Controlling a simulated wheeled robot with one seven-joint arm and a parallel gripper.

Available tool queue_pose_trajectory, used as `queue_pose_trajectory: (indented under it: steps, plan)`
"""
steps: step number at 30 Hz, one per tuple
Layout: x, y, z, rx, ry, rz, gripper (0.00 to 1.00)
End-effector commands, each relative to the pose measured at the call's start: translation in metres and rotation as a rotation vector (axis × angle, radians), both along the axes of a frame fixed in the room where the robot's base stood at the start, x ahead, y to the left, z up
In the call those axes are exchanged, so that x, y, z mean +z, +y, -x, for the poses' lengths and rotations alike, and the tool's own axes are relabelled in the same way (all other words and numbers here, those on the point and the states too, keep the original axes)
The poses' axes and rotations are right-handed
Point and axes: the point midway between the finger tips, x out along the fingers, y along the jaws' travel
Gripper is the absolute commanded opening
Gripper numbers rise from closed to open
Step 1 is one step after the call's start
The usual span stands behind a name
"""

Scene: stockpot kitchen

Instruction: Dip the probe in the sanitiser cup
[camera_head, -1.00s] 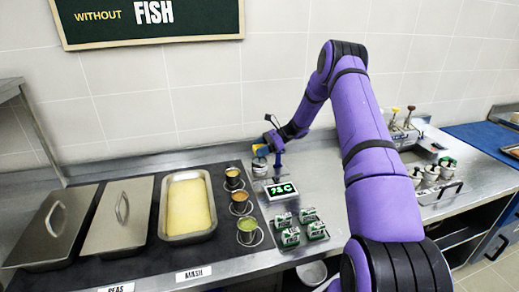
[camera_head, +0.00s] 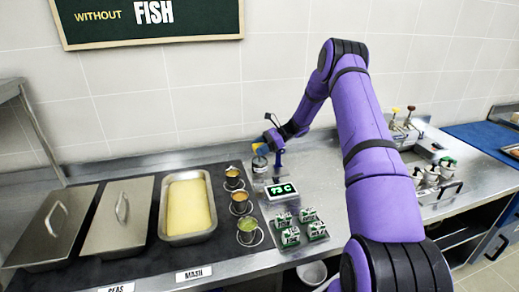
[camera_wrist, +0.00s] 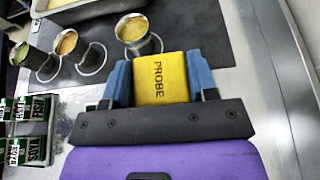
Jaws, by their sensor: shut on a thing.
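My gripper (camera_wrist: 160,82) is shut on the yellow block marked PROBE (camera_wrist: 160,72), with a blue finger on each side of it. In the head view my gripper (camera_head: 271,151) is low over the steel counter, beyond the temperature display. A small pale cup-like thing (camera_head: 260,165), which looks like the sanitiser cup, stands directly at the gripper. The probe's lower end is hidden in both views, so I cannot tell whether it is inside the cup. The cup is not visible in the wrist view.
Three small pots of sauce (camera_head: 240,202) stand left of the gripper on a dark mat. A lit display (camera_head: 281,190) reads a temperature in C. Labelled green-and-white boxes (camera_head: 307,215) sit in front. A tray of mash (camera_head: 188,207) and lidded pans lie further left.

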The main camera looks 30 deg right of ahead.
Motion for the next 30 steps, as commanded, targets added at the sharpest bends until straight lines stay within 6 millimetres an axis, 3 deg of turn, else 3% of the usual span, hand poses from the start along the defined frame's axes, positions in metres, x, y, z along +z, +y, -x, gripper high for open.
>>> queue_pose_trajectory:
  steps: [30]
  plan:
    - [0.071, 0.0, 0.0, 0.0, -0.002, 0.002, 0.29]
